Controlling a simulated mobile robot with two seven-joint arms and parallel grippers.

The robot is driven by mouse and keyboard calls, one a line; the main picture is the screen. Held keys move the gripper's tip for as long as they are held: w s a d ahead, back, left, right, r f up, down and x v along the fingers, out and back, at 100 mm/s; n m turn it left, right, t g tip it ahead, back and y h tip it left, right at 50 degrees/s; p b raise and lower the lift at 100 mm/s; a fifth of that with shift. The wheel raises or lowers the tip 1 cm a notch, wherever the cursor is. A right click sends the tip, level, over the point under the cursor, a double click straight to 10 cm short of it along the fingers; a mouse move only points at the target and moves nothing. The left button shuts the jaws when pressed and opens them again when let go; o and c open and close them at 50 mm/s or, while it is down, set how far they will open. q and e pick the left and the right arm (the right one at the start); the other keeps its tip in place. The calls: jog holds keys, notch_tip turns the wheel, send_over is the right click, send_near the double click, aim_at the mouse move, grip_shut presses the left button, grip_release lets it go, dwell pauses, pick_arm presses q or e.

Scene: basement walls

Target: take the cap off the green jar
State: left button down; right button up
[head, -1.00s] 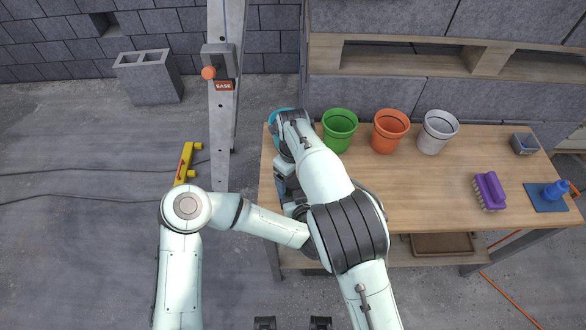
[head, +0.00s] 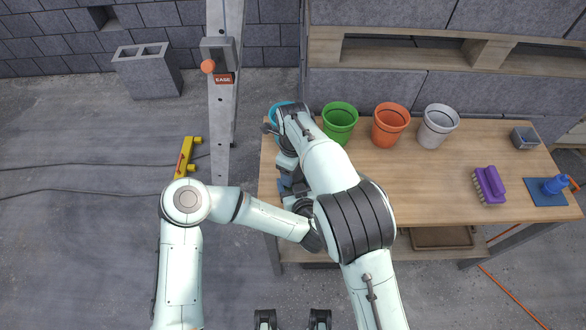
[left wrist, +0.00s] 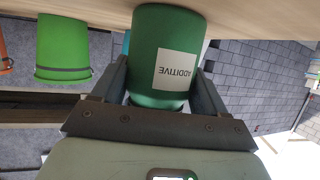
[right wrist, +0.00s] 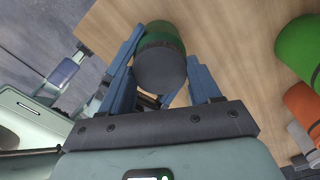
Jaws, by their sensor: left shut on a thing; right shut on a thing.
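The green jar (left wrist: 150,50) has a white label reading ADDITIVE and appears inverted in the left wrist view. My left gripper (left wrist: 166,85) is shut around its body. In the right wrist view the jar (right wrist: 160,32) is seen from its capped end, with the dark grey cap (right wrist: 160,70) facing the camera. My right gripper (right wrist: 165,75) is shut with its fingers on both sides of the cap. I cannot tell whether the cap is still seated on the jar. In the head view my right arm hides the jar, the cap and both gripper tips.
The middle is clear.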

pick_arm(q)
jog(key=shift+s+f, duration=0.1)
jog(key=shift+f, duration=0.1)
pick_arm(e)
jog(key=o, duration=1.2)
jog(key=shift+r, duration=2.25)
pick_arm(q)
jog(key=shift+c, duration=0.4)
grip_release()
jog(key=shift+o, duration=0.4)
jog(key=shift+r, duration=0.1)
